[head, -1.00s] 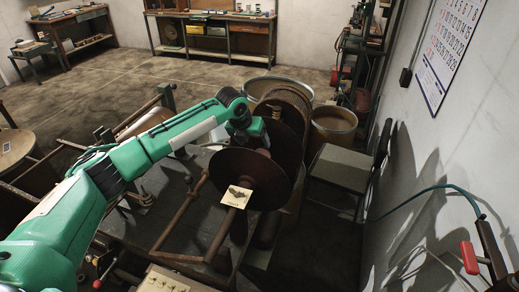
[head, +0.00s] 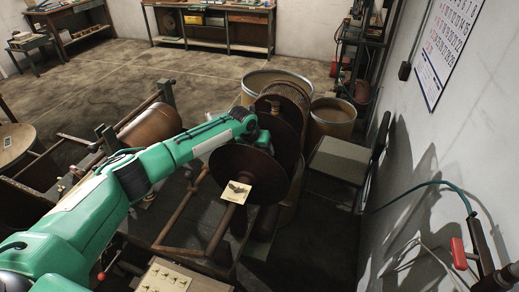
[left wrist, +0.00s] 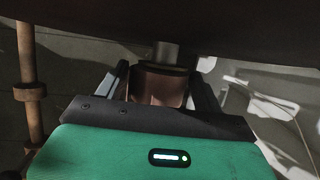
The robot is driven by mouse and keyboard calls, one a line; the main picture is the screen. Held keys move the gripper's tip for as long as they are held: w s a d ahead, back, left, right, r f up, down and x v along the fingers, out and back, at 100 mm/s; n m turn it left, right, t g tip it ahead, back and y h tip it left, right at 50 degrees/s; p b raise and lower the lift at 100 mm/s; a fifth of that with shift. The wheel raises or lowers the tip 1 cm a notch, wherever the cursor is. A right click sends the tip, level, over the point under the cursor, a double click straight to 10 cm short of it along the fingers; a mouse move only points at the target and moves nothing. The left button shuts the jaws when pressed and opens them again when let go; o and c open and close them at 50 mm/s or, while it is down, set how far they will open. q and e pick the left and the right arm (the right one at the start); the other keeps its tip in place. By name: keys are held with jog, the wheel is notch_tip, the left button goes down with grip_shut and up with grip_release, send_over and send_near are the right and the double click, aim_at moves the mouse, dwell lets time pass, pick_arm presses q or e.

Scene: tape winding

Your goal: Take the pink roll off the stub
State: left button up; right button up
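In the left wrist view my left gripper (left wrist: 162,72) has its two fingers on either side of a dull pinkish-brown roll (left wrist: 163,88). A short grey stub (left wrist: 166,53) shows just beyond the roll, below a large dark disc (left wrist: 170,20). The fingers are spread by about the roll's width; I cannot tell whether they press on it. In the head view my left arm reaches to the rusty round discs (head: 240,165), and its fingers are hidden there. The roll is not clearly visible in the head view. My right gripper is not in view.
A pale card (head: 236,194) sits at the front disc's centre above a rusty frame (head: 180,252). A control box (head: 165,280) is at the front. A wall bounds the right.

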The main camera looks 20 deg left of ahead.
pick_arm(q)
jog(key=c, duration=0.8)
jog(key=shift+s+r+p, duration=0.1)
jog(key=shift+s+p, duration=0.25)
jog(key=shift+p, duration=0.15)
jog(key=shift+s+a+p, duration=0.1)
jog(key=shift+s+p, duration=0.5)
jog(key=shift+s, duration=0.1)
jog(key=shift+s+f+p, duration=0.25)
jog(key=shift+s+p, duration=0.55)
jog(key=shift+s, duration=0.15)
jog(key=shift+s+a+r+p, duration=0.2)
jog(key=shift+r+p, duration=0.75)
jog(key=shift+r, duration=2.25)
jog(key=shift+w+a+r+p, duration=0.25)
jog(key=shift+r+p, duration=0.65)
jog(key=shift+r, duration=2.35)
jog(key=shift+s+a+r+p, duration=0.15)
jog(key=shift+a+r+p, duration=0.55)
jog(key=shift+r, duration=2.5)
